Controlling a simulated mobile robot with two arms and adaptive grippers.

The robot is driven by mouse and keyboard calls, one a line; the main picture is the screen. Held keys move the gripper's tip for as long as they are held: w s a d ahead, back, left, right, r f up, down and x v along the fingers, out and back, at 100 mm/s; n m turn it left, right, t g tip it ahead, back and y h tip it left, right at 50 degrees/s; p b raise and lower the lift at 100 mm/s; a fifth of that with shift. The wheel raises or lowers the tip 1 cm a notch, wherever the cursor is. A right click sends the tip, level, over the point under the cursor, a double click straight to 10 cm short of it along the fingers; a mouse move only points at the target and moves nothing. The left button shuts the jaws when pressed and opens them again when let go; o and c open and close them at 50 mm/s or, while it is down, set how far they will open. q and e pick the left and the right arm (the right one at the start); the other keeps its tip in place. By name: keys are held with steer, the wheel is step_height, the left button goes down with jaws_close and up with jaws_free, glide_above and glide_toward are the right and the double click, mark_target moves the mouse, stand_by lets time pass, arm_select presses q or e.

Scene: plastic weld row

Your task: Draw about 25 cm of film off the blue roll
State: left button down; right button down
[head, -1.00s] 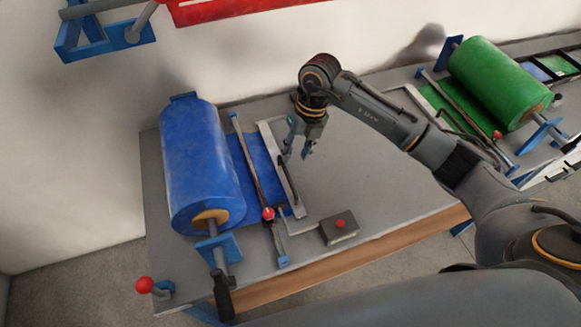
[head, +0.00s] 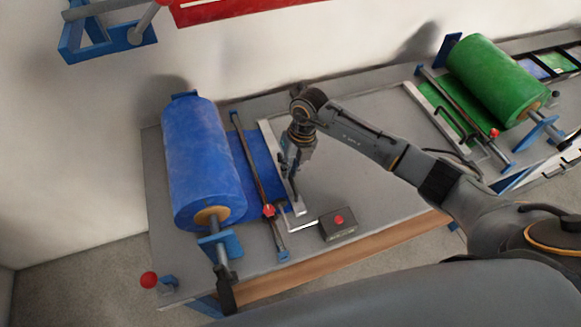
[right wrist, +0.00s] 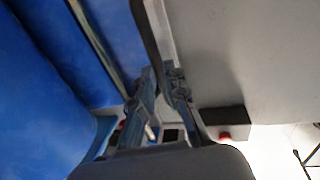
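The blue roll (head: 200,165) lies on a spindle at the left of the grey bench; it fills the left of the right wrist view (right wrist: 40,90). Its blue film (head: 259,158) runs flat rightward under a thin rod (head: 254,165) to a pale bar (head: 268,135) with a dark handle. My right gripper (head: 288,176) points down at the pale bar. In the right wrist view its fingers (right wrist: 163,78) are close together beside the dark handle (right wrist: 146,35); whether they press on it I cannot tell. My left gripper is out of view.
A dark box with a red button (head: 338,224) stands right of the bar, near the bench's front edge. A crank handle (head: 224,290) sticks out at the roll's front. A green roll (head: 495,80) is at the right. The bench middle (head: 370,190) is clear.

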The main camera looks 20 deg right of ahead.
steer(key=shift+d, duration=0.1)
steer(key=d+b, duration=0.2)
steer(key=d, duration=0.5)
steer(key=d+b, duration=0.2)
steer(key=d, duration=0.5)
steer(key=w+d+b, duration=0.1)
steer(key=d+b, duration=0.1)
steer(key=d, duration=0.6)
steer(key=shift+b, duration=0.4)
steer(key=shift+r, duration=0.1)
steer(key=c, duration=1.4)
jaws_free()
steer(key=shift+s, duration=0.1)
steer(key=shift+o, duration=0.2)
steer(key=shift+r, duration=0.1)
step_height(320, 180, up, 11)
steer(key=d, duration=0.2)
steer(key=shift+d+r, duration=0.2)
